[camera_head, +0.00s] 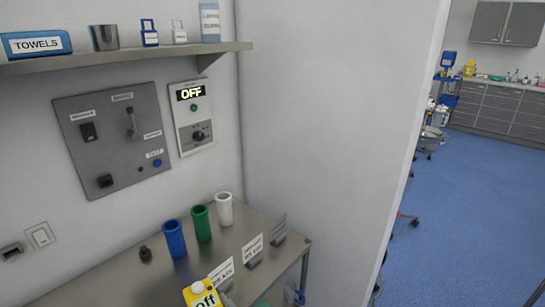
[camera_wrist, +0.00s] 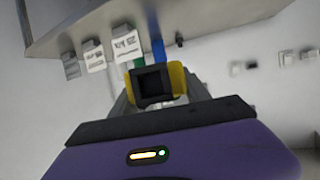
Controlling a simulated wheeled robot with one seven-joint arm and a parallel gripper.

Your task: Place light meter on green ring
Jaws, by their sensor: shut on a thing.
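The light meter (camera_head: 200,294) is a yellow device with a pale display reading "off", at the bottom edge of the head view. In the wrist view, a yellow and black body (camera_wrist: 177,76) sits between the fingers of my gripper (camera_wrist: 160,90), which is shut on it. The table shows beyond it in that view, which looks upside down. A green cup (camera_head: 201,223) stands on the steel table (camera_head: 110,283) between a blue cup (camera_head: 175,239) and a white cup (camera_head: 224,209). I cannot make out a green ring for certain; a pale green patch (camera_head: 262,302) shows at the bottom edge.
Several small label signs (camera_head: 252,248) stand along the table's right edge. A small dark knob-like object (camera_head: 145,254) is left of the blue cup. A wall shelf (camera_head: 130,58) and control panels (camera_head: 114,140) are above. Blue floor (camera_head: 470,210) is open at right.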

